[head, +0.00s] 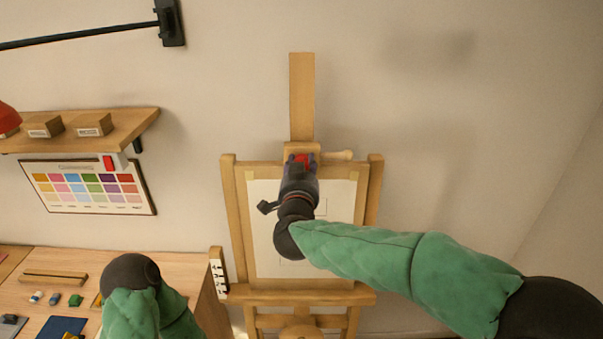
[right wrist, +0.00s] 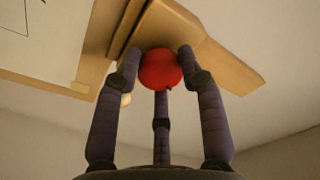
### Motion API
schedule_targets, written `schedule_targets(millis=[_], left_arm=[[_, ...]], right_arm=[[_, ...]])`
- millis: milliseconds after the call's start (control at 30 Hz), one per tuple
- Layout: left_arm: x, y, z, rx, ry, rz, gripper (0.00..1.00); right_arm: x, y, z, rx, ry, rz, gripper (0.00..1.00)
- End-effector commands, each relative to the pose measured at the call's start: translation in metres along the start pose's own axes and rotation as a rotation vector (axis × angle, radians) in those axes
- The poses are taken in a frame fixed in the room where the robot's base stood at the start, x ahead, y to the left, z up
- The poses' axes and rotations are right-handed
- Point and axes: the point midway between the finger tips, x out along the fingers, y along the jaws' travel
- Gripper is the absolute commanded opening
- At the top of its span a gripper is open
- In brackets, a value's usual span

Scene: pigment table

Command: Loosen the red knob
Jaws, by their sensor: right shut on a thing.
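The red knob (right wrist: 158,70) is round and sits on the wooden clamp block at the top of the easel (head: 232,230). In the head view only a small red part of the knob (head: 302,158) shows past my right gripper. My right gripper (right wrist: 160,72) has its dark fingers around the knob and is shut on it. In the head view the right gripper (head: 301,162) reaches up in front of the easel's paper. My left arm shows at the lower left of the head view, but its gripper fingers are hidden.
A paper sheet (head: 335,225) is on the easel below the knob. A wooden shelf (head: 130,125) with small boxes and a colour chart (head: 88,187) are on the left wall. A worktable (head: 190,275) with small coloured blocks stands at the lower left. The wall right of the easel is bare.

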Motion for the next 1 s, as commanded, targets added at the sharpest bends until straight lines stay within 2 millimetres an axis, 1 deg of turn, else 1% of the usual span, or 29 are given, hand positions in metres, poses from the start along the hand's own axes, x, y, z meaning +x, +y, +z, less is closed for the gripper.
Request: schedule_targets(millis=[33, 400, 800, 1000], left_arm=[[0.006, -0.002, 0.0, 0.0, 0.0, 0.0, 0.4], [0.026, -0.009, -0.001, 0.0, 0.0, 0.0, 0.4], [0.043, -0.015, -0.002, 0.0, 0.0, 0.0, 0.4], [0.049, -0.017, -0.002, 0.0, 0.0, 0.0, 0.4]], right_arm=[[0.0, 0.0, 0.001, 0.045, 0.004, 0.004, 0.07], [0.0, 0.0, 0.0, 0.396, 0.003, 0.04, 0.07], [0.0, 0.0, -0.001, 0.765, 0.004, 0.08, 0.07], [0.0, -0.001, -0.001, 0.913, 0.003, 0.095, 0.07]])
